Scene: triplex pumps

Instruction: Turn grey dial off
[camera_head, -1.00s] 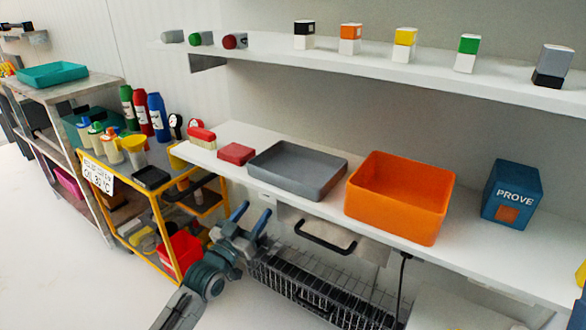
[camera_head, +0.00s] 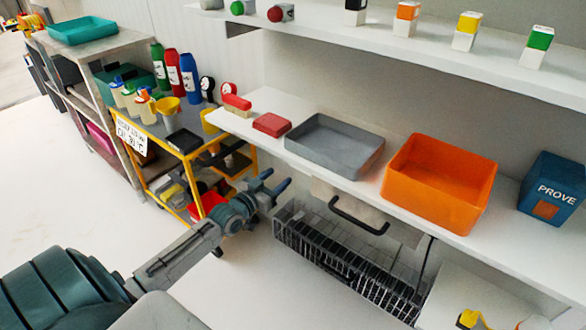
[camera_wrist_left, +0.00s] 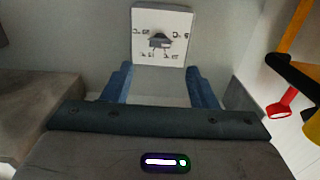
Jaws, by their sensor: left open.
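A grey dial (camera_wrist_left: 160,41) sits on a square white plate (camera_wrist_left: 145,14) with dark printed markings, at the top of the left wrist view. My left gripper (camera_wrist_left: 158,84) is open, with its two blue fingers apart and empty. The fingers point towards the plate, and the dial lies between them in the picture but beyond their tips. In the head view my left gripper (camera_head: 275,184) is below the shelf's front edge, beside the yellow cart (camera_head: 160,180). I cannot make out the dial in the head view. My right gripper is not in view.
A grey tray (camera_head: 370,163) and an orange bin (camera_head: 437,205) stand on the shelf above. A wire basket (camera_head: 345,258) and black handle (camera_head: 355,217) are right of the gripper. A red item (camera_wrist_left: 283,106) hangs at right in the wrist view. Floor at left is clear.

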